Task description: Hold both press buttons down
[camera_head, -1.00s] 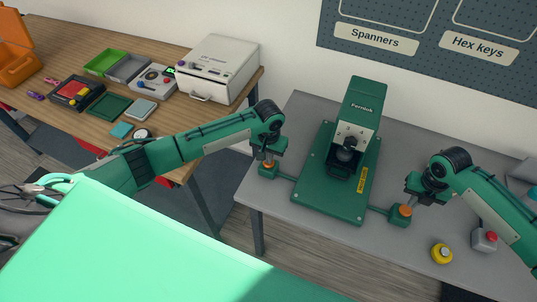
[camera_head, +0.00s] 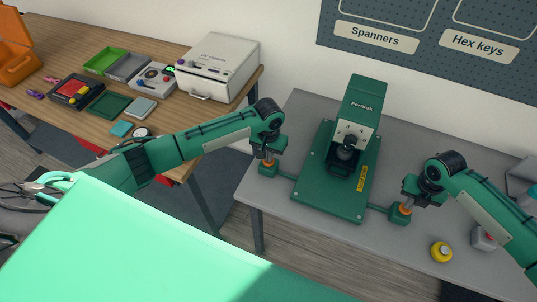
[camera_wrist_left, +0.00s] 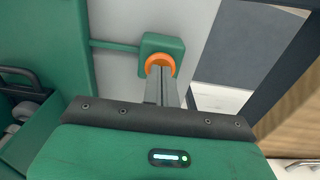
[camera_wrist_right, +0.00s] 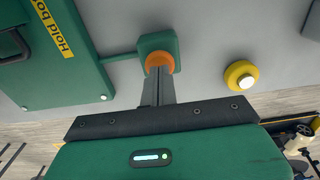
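The green press (camera_head: 355,115) stands on a green base plate (camera_head: 312,190) on the grey table. A green box with an orange button joins the plate on each side by a thin bar. My left gripper (camera_head: 269,157) is shut and points down, its fingertips at the left button (camera_head: 268,162). The left wrist view shows the tips against that orange button (camera_wrist_left: 159,62). My right gripper (camera_head: 407,202) is shut, its fingertips at the right button (camera_head: 404,209). In the right wrist view the tips meet that orange button (camera_wrist_right: 159,59). I cannot tell how far either button is pushed in.
A yellow round button (camera_head: 441,252) and a grey box with a red top (camera_head: 484,238) are right of the press. A wooden bench (camera_head: 60,45) with trays and a white machine (camera_head: 219,67) is at left. A pegboard (camera_head: 430,45) hangs behind.

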